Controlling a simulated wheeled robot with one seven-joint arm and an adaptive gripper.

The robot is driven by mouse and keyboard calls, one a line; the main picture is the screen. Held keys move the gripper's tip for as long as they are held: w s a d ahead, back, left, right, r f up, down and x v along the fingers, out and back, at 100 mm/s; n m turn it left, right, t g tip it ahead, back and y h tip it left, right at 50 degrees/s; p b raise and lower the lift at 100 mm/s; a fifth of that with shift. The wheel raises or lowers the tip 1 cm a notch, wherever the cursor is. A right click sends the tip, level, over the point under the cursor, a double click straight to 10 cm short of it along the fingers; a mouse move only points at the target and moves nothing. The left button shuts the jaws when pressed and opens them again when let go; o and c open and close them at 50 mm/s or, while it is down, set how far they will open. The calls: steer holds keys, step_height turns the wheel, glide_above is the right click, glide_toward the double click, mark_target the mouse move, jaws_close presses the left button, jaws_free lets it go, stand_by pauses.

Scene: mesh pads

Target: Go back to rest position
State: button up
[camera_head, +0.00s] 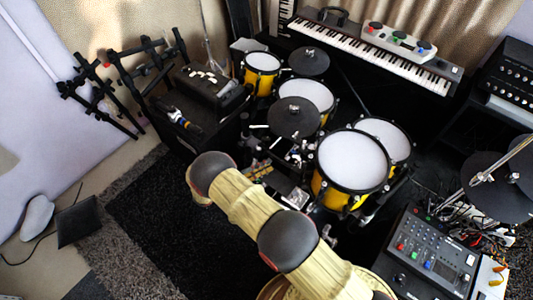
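My cream arm with dark rounded joint covers reaches from the bottom edge up and left over the dark rug (150,225). Its far end bends down out of sight near the drums, and I cannot make out my gripper or its fingers. The drum kit has yellow shells and white mesh heads. The nearest large drum (352,160) stands just right of my arm in the picture. Smaller drums (262,62) and (307,95) stand farther back, with dark round pads (294,118) and (309,62) among them.
A keyboard (375,50) stands at the back. A control panel with coloured buttons (430,255) is at lower right, beside tangled cables. Black stands (105,85) and a black case (210,85) are at left. The rug at lower left is mostly clear, with a dark flat object (78,222) beyond it.

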stand_by(0.3)
steer(key=s+d+f+n+g, duration=0.3)
steer(key=s+d+f+n, duration=0.1)
steer(key=s+f, duration=0.1)
steer(key=s+d+r+g+y, duration=0.2)
steer(key=s+r+g, duration=0.15)
steer(key=s, duration=0.25)
steer(key=s+d+r+m+y, duration=0.3)
steer(key=s+d+r+y, duration=0.1)
steer(key=r, duration=1)
steer(key=s+d+r+m+t+y, duration=0.1)
steer(key=s+d+r+m+y, duration=0.3)
steer(key=r, duration=1.1)
steer(key=s+d+r+m+t+y, duration=0.1)
steer(key=s+d+r+m+y, duration=0.2)
steer(key=d+r, duration=0.7)
steer(key=s+r+y, duration=0.2)
steer(key=s+r, duration=0.2)
steer(key=r, duration=0.1)
steer(key=shift+s+d+r+m, duration=0.25)
steer(key=shift+s+m, duration=0.15)
